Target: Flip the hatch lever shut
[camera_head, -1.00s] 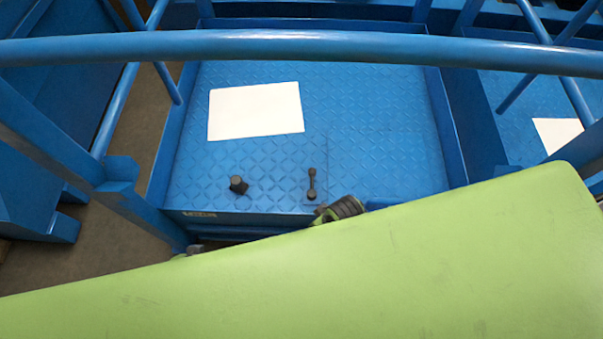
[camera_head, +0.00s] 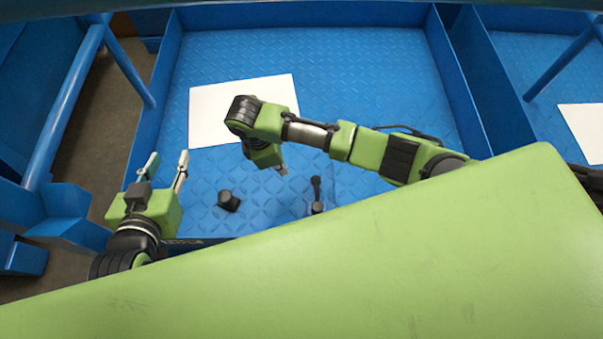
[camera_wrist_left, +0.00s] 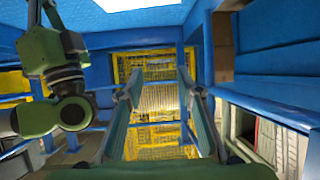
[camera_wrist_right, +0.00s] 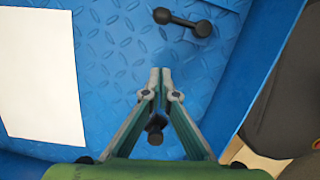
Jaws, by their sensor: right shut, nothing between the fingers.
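The hatch lever, a short black bar with a rounded end, is on the blue tread-plate floor near its front edge in the head view (camera_head: 316,188). In the right wrist view the lever (camera_wrist_right: 183,22) lies sideways beyond my fingertips, apart from them. My right gripper (camera_head: 282,170) hangs to the left of the lever; in its wrist view its fingertips (camera_wrist_right: 160,75) meet, empty. My left gripper (camera_head: 168,160) is open and empty at the floor's left edge; its spread fingers also show in the left wrist view (camera_wrist_left: 153,82).
A short black knob (camera_head: 229,201) stands left of the lever; it shows between my finger bases in the right wrist view (camera_wrist_right: 155,135). A white sheet (camera_head: 207,108) lies farther back. Blue walls border the floor, with a blue rail (camera_head: 70,105) at left.

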